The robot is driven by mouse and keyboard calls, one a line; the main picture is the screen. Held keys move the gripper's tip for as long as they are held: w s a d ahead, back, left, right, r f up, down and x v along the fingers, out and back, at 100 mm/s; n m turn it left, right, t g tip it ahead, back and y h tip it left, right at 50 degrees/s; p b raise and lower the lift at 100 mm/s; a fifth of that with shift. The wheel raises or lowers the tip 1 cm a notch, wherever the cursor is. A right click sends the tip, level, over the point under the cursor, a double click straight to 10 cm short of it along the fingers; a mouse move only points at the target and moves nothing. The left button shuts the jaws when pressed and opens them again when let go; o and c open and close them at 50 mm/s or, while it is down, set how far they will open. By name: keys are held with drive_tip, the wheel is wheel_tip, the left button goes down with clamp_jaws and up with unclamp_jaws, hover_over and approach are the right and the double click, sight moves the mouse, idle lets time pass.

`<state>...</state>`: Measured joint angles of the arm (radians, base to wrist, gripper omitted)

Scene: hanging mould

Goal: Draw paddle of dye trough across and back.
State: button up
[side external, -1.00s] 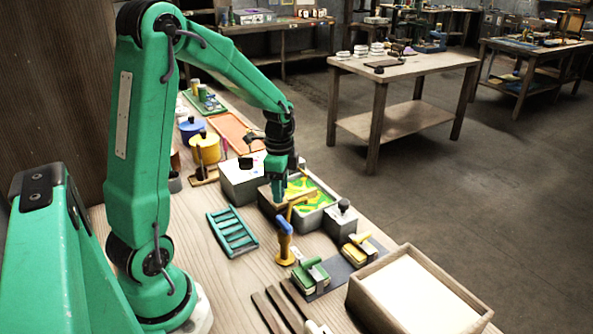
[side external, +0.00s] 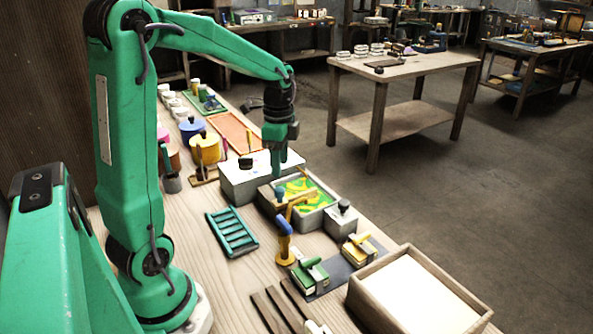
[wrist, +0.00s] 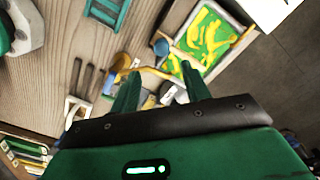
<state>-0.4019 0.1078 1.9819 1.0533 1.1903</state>
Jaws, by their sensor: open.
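The dye trough (side external: 318,214) is a pale box with swirled green and yellow dye; its dye also shows in the wrist view (wrist: 208,36). The paddle (side external: 267,199) looks like a wooden bar at the trough's left end, with a blue knob that shows in the wrist view (wrist: 161,47). My gripper (side external: 281,177) hangs above the knob, apart from it. In the wrist view my gripper (wrist: 161,68) has its two fingers spread with nothing between them. How deep the paddle reaches into the dye is hidden.
A blue-handled yellow stand (side external: 285,240) is close in front of the trough. A white box (side external: 245,182) with a black knob stands behind it, and a grey block (side external: 341,220) to the right. A green rack (side external: 232,232) lies left; a wooden tray (side external: 415,295) is front right.

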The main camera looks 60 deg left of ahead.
sight(279, 188)
drive_tip(key=shift+a, duration=0.3)
drive_tip(key=shift+f, duration=4)
clamp_jaws()
